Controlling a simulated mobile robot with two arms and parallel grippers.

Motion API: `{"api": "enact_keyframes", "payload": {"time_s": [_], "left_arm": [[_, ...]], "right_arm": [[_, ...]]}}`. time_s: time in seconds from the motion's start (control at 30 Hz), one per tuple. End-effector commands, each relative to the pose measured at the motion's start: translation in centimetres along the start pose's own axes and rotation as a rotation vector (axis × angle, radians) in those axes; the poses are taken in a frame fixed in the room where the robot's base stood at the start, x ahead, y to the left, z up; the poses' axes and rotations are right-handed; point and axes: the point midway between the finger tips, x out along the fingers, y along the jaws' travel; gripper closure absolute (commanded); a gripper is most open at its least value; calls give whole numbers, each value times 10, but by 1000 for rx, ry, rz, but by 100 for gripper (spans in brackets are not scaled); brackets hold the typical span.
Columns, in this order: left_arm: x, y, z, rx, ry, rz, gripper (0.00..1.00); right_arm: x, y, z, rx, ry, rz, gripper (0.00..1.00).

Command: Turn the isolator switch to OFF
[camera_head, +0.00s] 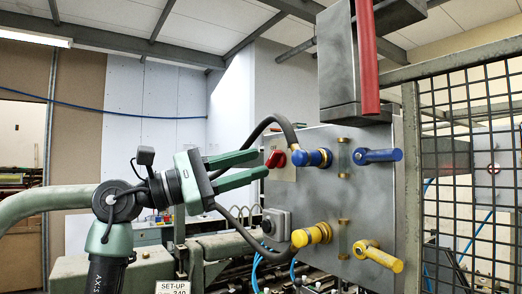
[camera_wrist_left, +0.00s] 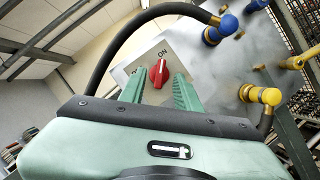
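The isolator switch is a red knob (camera_head: 275,158) on a pale plate on the grey panel (camera_head: 325,215). In the left wrist view the red knob (camera_wrist_left: 159,73) stands roughly upright, pointing toward the word ON above it. A second label at the plate's left is partly hidden by a finger. My left gripper (camera_head: 262,162) is open and empty, its green fingers pointing at the knob. In the left wrist view the fingers (camera_wrist_left: 160,88) lie left and right of the knob, with their tips just short of it. My right gripper is not in view.
A black hose (camera_head: 262,128) arches over the switch to a blue fitting (camera_head: 318,158). A blue lever (camera_head: 378,155), a yellow fitting (camera_head: 312,235) and a yellow lever (camera_head: 378,256) stick out of the panel. A small grey box (camera_head: 276,224) sits below the switch. A mesh guard (camera_head: 470,170) stands at right.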

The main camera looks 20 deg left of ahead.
Motion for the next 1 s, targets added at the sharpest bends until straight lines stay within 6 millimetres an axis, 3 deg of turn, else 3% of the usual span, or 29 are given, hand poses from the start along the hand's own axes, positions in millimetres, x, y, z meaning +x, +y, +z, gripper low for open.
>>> {"api": "enact_keyframes", "payload": {"time_s": [0.03, 0.2, 0.5, 0.63, 1.0], "left_arm": [[9, 3, 3, -2, -2, -1, 67], [24, 1, 1, -2, -1, -1, 67], [26, 0, -1, -1, 0, 0, 67], [26, 0, 0, -1, 0, 0, 100], [26, -1, 0, -22, -1, 10, 100]], "right_arm": [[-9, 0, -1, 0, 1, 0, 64], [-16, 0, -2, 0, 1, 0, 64], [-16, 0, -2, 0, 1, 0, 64], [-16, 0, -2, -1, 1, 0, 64], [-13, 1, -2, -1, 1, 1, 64]]}}
